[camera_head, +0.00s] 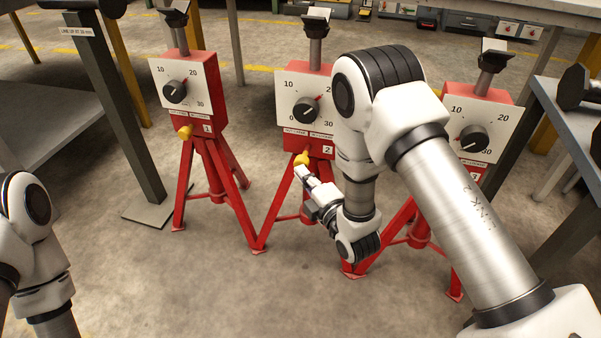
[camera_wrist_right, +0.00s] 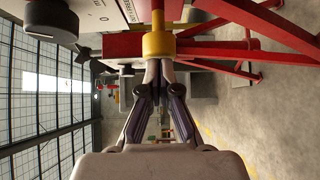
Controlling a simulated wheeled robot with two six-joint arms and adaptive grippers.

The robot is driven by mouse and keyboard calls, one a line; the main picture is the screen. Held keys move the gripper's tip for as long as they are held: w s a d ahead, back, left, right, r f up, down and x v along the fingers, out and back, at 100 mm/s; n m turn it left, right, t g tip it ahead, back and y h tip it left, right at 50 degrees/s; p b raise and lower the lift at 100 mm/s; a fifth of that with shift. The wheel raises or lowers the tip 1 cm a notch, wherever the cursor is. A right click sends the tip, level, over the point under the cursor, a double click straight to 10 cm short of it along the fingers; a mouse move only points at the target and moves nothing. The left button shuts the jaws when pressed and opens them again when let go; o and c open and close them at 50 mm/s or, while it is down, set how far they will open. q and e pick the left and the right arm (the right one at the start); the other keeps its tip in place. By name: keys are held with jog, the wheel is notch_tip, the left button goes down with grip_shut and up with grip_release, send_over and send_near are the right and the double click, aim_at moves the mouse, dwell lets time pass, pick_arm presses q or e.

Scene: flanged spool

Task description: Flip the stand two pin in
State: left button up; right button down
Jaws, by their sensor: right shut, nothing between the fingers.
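Stand two (camera_head: 325,153) is a red tripod stand in the middle of the head view, with a white dial plate (camera_head: 289,99) and a black knob. Its yellow pin (camera_head: 301,159) sticks out low on the front of the red box. My right gripper (camera_head: 301,172) is shut and empty, with its tips right at the pin's outer end. In the right wrist view the closed fingertips (camera_wrist_right: 158,64) point at the yellow pin (camera_wrist_right: 158,44); I cannot tell whether they touch it. My right arm hides part of stand two's right side. My left gripper is out of view.
Stand one (camera_head: 208,122) is to the left, its yellow pin (camera_head: 185,131) sticking out. Stand three (camera_head: 491,97) is to the right, partly behind my right arm. A grey post (camera_head: 121,110) stands at left and a grey bench (camera_head: 577,125) at right. Floor in front is clear.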

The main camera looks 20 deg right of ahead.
aim_at(304, 156)
jog(key=w+d, duration=0.2)
jog(key=shift+w+r, duration=0.1)
jog(key=shift+w, duration=0.3)
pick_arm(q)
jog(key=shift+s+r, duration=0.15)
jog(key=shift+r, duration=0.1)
pick_arm(e)
jog(key=shift+r, duration=0.1)
